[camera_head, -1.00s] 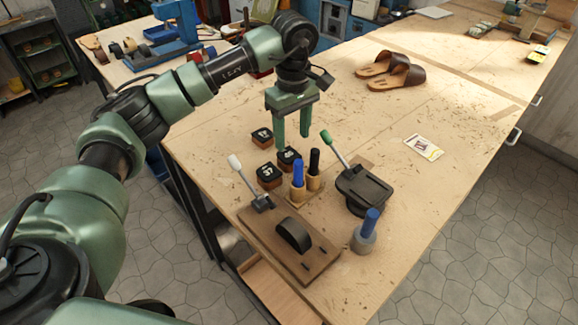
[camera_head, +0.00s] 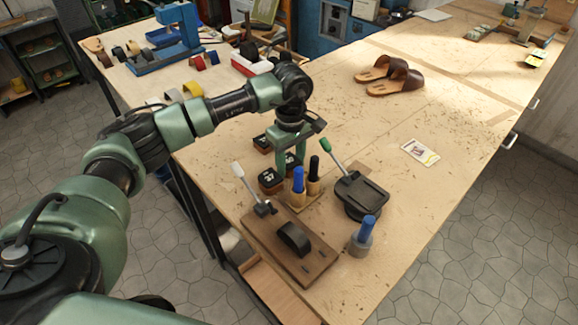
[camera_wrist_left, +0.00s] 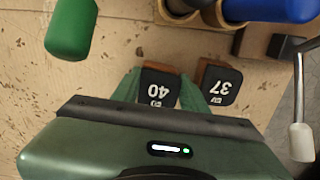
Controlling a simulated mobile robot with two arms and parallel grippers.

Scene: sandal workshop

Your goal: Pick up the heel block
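Small wooden heel blocks with black numbered tops stand on the workbench. The block marked 40 (camera_head: 291,161) is partly hidden by my left gripper (camera_head: 290,163) in the head view. In the left wrist view, block 40 (camera_wrist_left: 160,88) sits between the two green fingers of my left gripper (camera_wrist_left: 160,92). The fingers are apart, one on each side of the block; I cannot tell whether they touch it. A third block (camera_head: 263,143) stands behind. My right gripper is not in view.
Blue-handled (camera_head: 298,181) and black-handled (camera_head: 314,176) tools stand in a holder close by. A green-handled lever press (camera_head: 358,190) and a white-handled lever fixture (camera_head: 290,242) are near. A blue-topped tool (camera_head: 362,238) stands in front.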

